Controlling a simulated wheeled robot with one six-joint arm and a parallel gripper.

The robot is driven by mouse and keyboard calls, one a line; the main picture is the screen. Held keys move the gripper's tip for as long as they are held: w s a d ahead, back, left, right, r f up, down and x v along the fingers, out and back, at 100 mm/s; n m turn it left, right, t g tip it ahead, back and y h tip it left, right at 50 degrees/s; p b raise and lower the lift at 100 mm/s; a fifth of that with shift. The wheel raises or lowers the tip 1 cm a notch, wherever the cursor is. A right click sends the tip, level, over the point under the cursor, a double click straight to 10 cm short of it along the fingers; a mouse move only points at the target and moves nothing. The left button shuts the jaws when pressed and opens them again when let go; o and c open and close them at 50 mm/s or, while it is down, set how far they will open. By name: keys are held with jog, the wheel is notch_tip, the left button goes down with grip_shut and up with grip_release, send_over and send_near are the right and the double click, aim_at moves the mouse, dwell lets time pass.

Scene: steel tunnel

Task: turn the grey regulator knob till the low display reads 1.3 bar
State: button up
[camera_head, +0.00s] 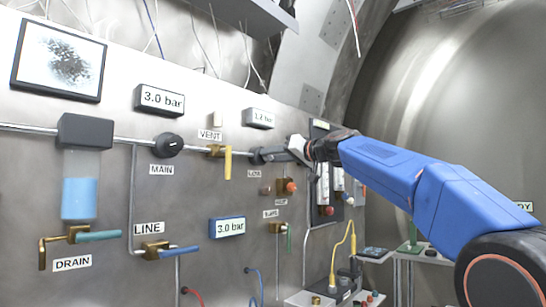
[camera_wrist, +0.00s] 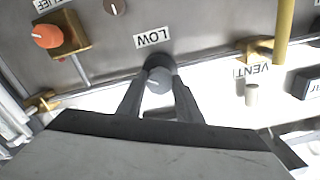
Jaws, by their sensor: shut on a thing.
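The grey regulator knob (camera_wrist: 158,80) sits between my fingertips in the wrist view, beside the LOW label (camera_wrist: 152,38). My gripper (camera_head: 284,153) reaches the panel from the right in the head view and is shut on the knob, with a finger on each side; it also shows in the wrist view (camera_wrist: 157,88). The low display (camera_head: 260,118) is a small grey box above the knob. It seems to read 1.2 bar, but the last digit is too small to be sure.
The yellow VENT handle (camera_head: 228,163) hangs just left of the knob. The black MAIN knob (camera_head: 168,145) and its 3.0 bar display (camera_head: 160,100) are further left. An orange relief knob (camera_wrist: 46,36) is nearby. A blue-framed display (camera_head: 228,227) below reads 3.0 bar.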

dwell(0.4)
jog(key=o, duration=1)
jog(key=shift+o, duration=0.2)
jog(key=shift+d, duration=0.1)
jog(key=v, duration=1.7)
jog(key=shift+s+d+f, duration=0.15)
jog(key=shift+s, duration=0.05)
jog(key=s+d+f+m+g+h, duration=0.2)
jog(key=s+d+f+h, duration=0.2)
jog(key=s+f, duration=0.9)
jog(key=s+d+f+m+g+h, duration=0.2)
jog(key=s+d+f+h, duration=0.3)
jog(key=f, duration=2.1)
jog(key=s+d+f+m+g+h, duration=0.1)
jog(key=s+d+f+h, duration=0.4)
jog(key=s+d+f, duration=0.6)
jog(key=s+f+g, duration=0.1)
jog(key=s+f, duration=0.8)
jog(key=s, duration=0.2)
jog(key=shift+s+d+f+m, duration=0.25)
jog(key=shift+d+f+m, duration=0.05)
jog(key=shift+m, duration=0.1)
